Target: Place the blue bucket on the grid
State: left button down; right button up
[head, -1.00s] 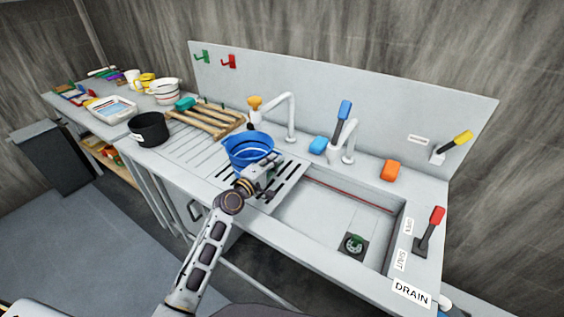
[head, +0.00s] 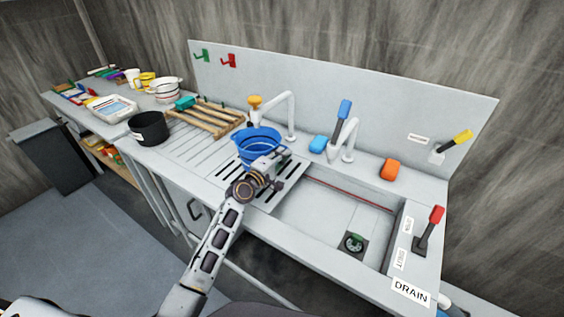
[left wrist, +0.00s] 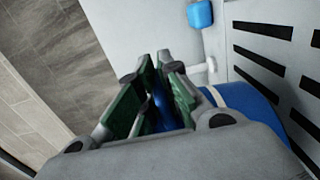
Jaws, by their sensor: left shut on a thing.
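The blue bucket (head: 257,147) is in the head view, nearly upright with its open top up. It is over the far left part of the slotted grid (head: 292,183) beside the sink basin; I cannot tell whether its base touches the grid. My left gripper (head: 272,168) is at the bucket's near right side, shut on it. In the left wrist view, the green-padded fingers (left wrist: 160,90) close around a blue piece, and part of the bucket (left wrist: 255,112) shows behind the gripper. Dark slots of the grid (left wrist: 285,45) show beyond. My right gripper is not in view.
A wooden rack (head: 207,118) and a black pot (head: 149,128) stand left on the drainboard. A faucet (head: 291,112) rises behind the bucket. A blue sponge (head: 318,144) and an orange sponge (head: 389,169) lie on the back ledge. The sink basin (head: 325,215) is open at right.

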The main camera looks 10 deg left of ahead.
pick_arm(q)
jog(key=shift+f+b, duration=0.45)
jog(key=shift+f, duration=1.15)
jog(key=c, duration=2.1)
grip_release()
jog(key=o, duration=0.4)
jog(key=shift+o, duration=0.8)
jog(key=shift+r, duration=0.1)
jog(key=v, duration=1.2)
jog(key=shift+b, duration=0.45)
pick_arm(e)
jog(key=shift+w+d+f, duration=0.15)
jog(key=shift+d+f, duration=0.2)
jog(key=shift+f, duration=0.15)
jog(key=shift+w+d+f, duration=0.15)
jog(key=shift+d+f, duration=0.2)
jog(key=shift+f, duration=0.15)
